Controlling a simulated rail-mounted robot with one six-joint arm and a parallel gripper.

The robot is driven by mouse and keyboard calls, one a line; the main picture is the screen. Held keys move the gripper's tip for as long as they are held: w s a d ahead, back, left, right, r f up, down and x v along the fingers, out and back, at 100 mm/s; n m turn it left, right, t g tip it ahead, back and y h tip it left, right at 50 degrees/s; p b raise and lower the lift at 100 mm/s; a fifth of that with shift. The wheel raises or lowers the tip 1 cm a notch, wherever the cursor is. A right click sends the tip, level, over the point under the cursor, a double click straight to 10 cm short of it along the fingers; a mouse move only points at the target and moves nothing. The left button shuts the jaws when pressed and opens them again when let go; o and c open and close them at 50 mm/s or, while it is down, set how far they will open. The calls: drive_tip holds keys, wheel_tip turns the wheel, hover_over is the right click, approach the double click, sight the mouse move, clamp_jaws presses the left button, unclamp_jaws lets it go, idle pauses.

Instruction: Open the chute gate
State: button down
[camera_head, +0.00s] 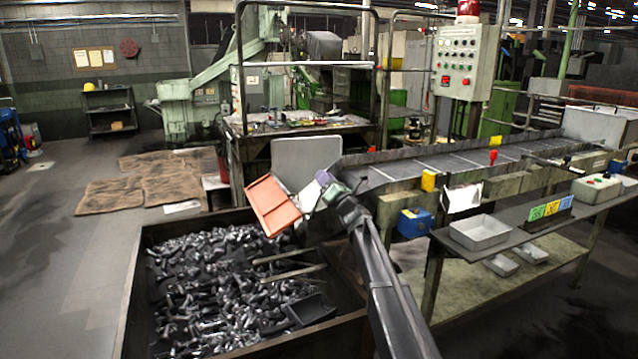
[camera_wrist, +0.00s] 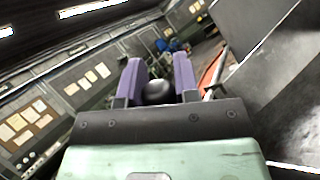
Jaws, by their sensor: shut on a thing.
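An orange-red panel (camera_head: 273,205), which looks like the chute gate, stands tilted at the lower end of the grey conveyor chute, above the bin's back edge. Its edge also shows in the wrist view (camera_wrist: 213,70). My gripper (camera_head: 323,178) is at the chute's end, just right of the panel. In the wrist view its purple fingers (camera_wrist: 159,85) are shut on a round black knob (camera_wrist: 158,92). How the knob joins the gate is hidden behind my gripper.
A large bin (camera_head: 130,290) full of metal bolts stands below the panel. The conveyor (camera_head: 440,163) runs back to the right. A side table (camera_head: 545,222) with a grey tray (camera_head: 479,232) stands at right. A control box (camera_head: 459,62) rises behind. Open floor lies at left.

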drive_tip(key=shift+d+f+m, duration=0.15)
drive_tip(key=shift+d+m, duration=0.05)
drive_tip(key=shift+m, duration=0.1)
drive_tip(key=c, duration=0.9)
unclamp_jaws()
drive_tip(key=b+v, duration=0.5)
drive_tip(key=v, duration=0.5)
drive_tip(key=shift+s+d+f, duration=0.1)
drive_tip(key=shift+s+f, duration=0.1)
drive_tip(key=shift+f, duration=0.05)
